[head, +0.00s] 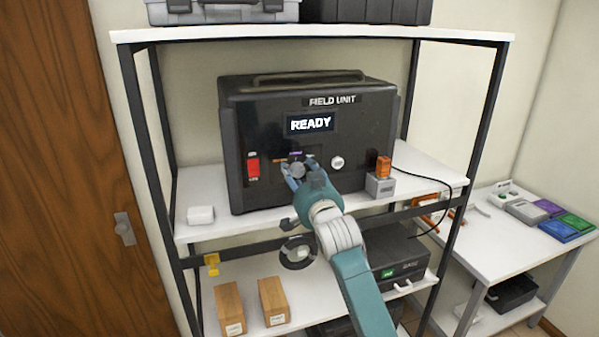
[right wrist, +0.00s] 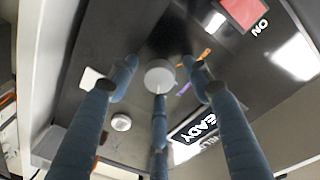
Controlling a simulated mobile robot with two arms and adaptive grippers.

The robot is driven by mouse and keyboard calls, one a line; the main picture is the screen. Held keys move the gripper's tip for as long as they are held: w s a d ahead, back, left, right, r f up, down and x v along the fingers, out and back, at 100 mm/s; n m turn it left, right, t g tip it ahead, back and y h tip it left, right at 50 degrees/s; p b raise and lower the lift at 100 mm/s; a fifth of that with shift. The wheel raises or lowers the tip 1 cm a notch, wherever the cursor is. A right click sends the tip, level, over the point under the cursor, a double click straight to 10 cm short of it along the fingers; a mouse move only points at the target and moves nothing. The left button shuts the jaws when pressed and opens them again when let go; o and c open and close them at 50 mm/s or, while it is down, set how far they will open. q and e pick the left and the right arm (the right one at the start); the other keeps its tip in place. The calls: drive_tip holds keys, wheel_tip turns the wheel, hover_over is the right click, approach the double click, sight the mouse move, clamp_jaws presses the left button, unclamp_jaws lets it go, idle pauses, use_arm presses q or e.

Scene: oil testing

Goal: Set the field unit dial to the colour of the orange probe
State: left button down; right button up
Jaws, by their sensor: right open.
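The black field unit (head: 370,115) stands on the shelf, its screen (head: 311,123) reading READY. Its pale round dial (head: 297,170) sits low on the front panel, with an orange mark (head: 280,160) and a purple mark (head: 296,154) above it. My right gripper (head: 301,178) is open in front of the dial. In the right wrist view its three blue fingers (right wrist: 160,85) are spread around the dial (right wrist: 159,76); whether they touch it cannot be told. The orange probe (head: 384,165) stands upright in a grey holder (head: 380,186) right of the unit. My left gripper is out of view.
A red switch (head: 253,168) is left of the dial and a small white knob (head: 337,162) right of it. A white box (head: 200,215) sits at the shelf's left. Shelf posts and the top shelf (head: 310,33) frame the unit. A side table (head: 480,235) stands at right.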

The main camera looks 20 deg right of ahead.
drive_tip(key=c, duration=1.2)
drive_tip(key=shift+o, duration=0.2)
drive_tip(key=shift+n, duration=0.3)
drive_tip(key=n, duration=0.4)
drive_tip(key=shift+n, duration=0.3)
drive_tip(key=n, duration=0.5)
drive_tip(key=shift+d+n+t, duration=0.1)
drive_tip(key=shift+n+t, duration=0.2)
drive_tip(key=n+y, duration=0.1)
drive_tip(key=n, duration=0.6)
drive_tip(key=shift+n, duration=0.3)
drive_tip(key=n, duration=0.6)
drive_tip(key=shift+f+n+y, duration=0.1)
drive_tip(key=shift+n+y, duration=0.2)
